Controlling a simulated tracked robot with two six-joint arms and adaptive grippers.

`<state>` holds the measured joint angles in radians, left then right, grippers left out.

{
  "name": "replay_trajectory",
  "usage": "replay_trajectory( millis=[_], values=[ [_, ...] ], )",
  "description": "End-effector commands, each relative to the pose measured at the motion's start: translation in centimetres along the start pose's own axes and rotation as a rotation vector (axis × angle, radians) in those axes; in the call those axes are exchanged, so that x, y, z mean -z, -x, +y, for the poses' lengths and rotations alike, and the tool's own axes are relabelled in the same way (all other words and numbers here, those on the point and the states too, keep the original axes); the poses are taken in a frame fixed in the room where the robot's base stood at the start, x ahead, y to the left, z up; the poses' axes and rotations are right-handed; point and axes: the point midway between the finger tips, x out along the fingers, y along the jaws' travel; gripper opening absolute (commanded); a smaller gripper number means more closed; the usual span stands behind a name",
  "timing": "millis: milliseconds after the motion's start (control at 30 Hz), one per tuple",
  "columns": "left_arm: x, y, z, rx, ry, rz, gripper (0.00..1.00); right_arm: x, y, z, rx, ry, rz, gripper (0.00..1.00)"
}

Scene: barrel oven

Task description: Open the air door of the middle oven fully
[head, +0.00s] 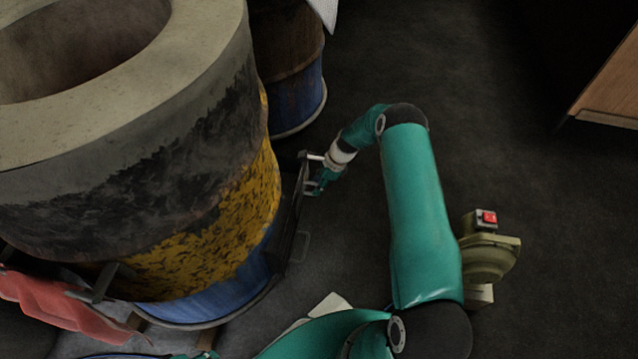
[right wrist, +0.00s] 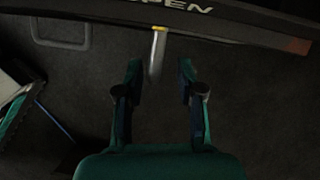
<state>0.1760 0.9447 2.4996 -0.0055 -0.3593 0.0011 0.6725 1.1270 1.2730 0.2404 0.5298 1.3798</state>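The nearest barrel oven (head: 215,205), grey above with worn yellow and blue paint below, fills the left of the head view; I cannot tell whether it is the middle one. A dark metal fitting (head: 292,215) stands out from its right side. In the right wrist view a dark bar (right wrist: 215,22) carries lettering ending in "PEN". A grey peg-like handle (right wrist: 156,58) with a yellow mark at its base sticks out below it. My right gripper (right wrist: 160,70) is open, with the handle's end between its fingertips, apparently untouched. It also shows beside the fitting in the head view (head: 316,184). My left gripper is not identifiable.
Another rusty barrel with a blue base (head: 298,95) stands behind. A blower with a red switch (head: 489,250) is on the right, beyond my right arm. A red object (head: 62,303) lies at lower left. A wooden piece of furniture (head: 610,85) is at upper right. Dark floor lies between.

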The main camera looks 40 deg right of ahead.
Motion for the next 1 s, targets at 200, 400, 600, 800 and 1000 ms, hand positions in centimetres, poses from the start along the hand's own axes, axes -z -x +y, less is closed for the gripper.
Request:
replay_trajectory(
  millis=[200, 400, 600, 800, 1000],
  values=[
    [0.0, 0.0, 0.0, 0.0, 0.0, 0.0, 0.4, 0.0, 4.0, -0.1, 0.004, 0.0, 0.0, 0.37],
    [0.0, 0.0, 0.0, 0.0, 0.0, 0.0, 0.4, 0.1, 7.9, -0.2, 0.005, 0.0, 0.002, 0.37],
    [0.0, 0.0, 0.0, 0.0, 0.0, 0.0, 0.4, 0.1, 10.4, -0.2, 0.005, -0.001, 0.002, 0.37],
    [0.0, 0.0, 0.0, 0.0, 0.0, -0.001, 0.4, 0.1, 11.0, -0.1, 0.003, -0.002, 0.001, 0.37],
    [0.0, -0.1, 0.0, 0.0, 0.0, -0.001, 0.4, 0.1, 11.0, -0.2, 0.003, -0.001, 0.001, 0.37]
  ],
)
